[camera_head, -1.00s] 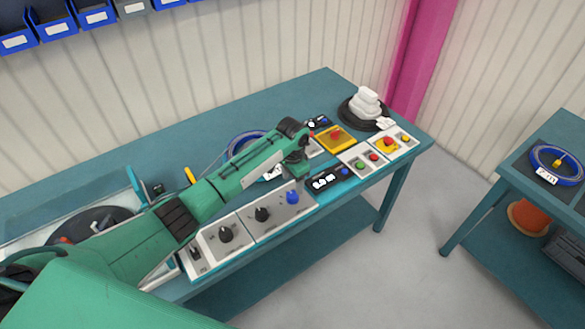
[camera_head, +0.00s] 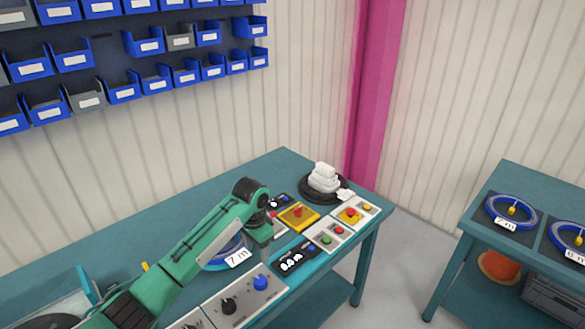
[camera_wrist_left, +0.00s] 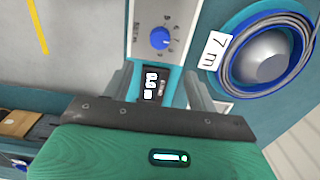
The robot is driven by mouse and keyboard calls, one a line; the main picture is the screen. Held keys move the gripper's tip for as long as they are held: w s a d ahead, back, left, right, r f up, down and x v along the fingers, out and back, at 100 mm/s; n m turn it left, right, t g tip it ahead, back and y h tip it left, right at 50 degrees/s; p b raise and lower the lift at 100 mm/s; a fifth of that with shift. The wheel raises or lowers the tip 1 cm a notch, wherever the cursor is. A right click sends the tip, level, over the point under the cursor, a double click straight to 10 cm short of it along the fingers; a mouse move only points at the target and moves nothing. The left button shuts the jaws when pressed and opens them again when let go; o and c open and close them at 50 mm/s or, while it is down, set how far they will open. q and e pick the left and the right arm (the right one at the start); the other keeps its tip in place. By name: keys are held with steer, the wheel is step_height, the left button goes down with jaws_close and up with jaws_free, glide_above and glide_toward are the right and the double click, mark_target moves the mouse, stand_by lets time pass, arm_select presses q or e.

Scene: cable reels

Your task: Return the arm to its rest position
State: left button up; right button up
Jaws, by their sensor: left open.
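My left arm reaches in from the lower left of the head view. Its gripper (camera_head: 266,228) is over the bench's control panels, beside the blue cable reel labelled 7 m (camera_head: 225,256). In the left wrist view the two fingers (camera_wrist_left: 165,88) stand apart with nothing held between them. The 7 m reel also shows to the right in that view (camera_wrist_left: 262,62). My right gripper is in neither view.
The bench (camera_head: 290,165) carries a yellow panel with a red button (camera_head: 298,215), button boxes (camera_head: 335,234) and a black disc with a white stack (camera_head: 323,182). Blue bins (camera_head: 150,42) hang on the wall. A second table (camera_head: 535,180) holds blue reels (camera_head: 512,212); floor shows between the tables.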

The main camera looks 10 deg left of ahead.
arm_select(q)
steer(key=s+d+f+t+h, duration=0.1)
steer(key=s+d+f, duration=0.15)
steer(key=s, duration=0.35)
steer(key=s+d+f+n, duration=0.1)
steer(key=s+f, duration=0.3)
steer(key=s, duration=0.3)
steer(key=s+d+f+t+h, duration=0.1)
steer(key=s+f, duration=0.2)
steer(key=s, duration=0.3)
steer(key=s+a+r+n+t+y, duration=0.1)
steer(key=s+a+n, duration=0.15)
steer(key=s, duration=0.45)
steer(key=s+a+r+n, duration=0.1)
steer(key=s+a+r, duration=0.15)
steer(key=s, duration=0.35)
steer(key=s+a+n+t+y, duration=0.1)
steer(key=s+a, duration=0.3)
steer(key=s, duration=0.3)
step_height(320, 180, down, 32)
steer(key=g, duration=0.2)
steer(key=s+a+f+g, duration=0.1)
steer(key=s+a+f, duration=0.1)
steer(key=s+f, duration=1.6)
steer(key=shift+s+a, duration=0.35)
steer(key=shift+s, duration=0.4)
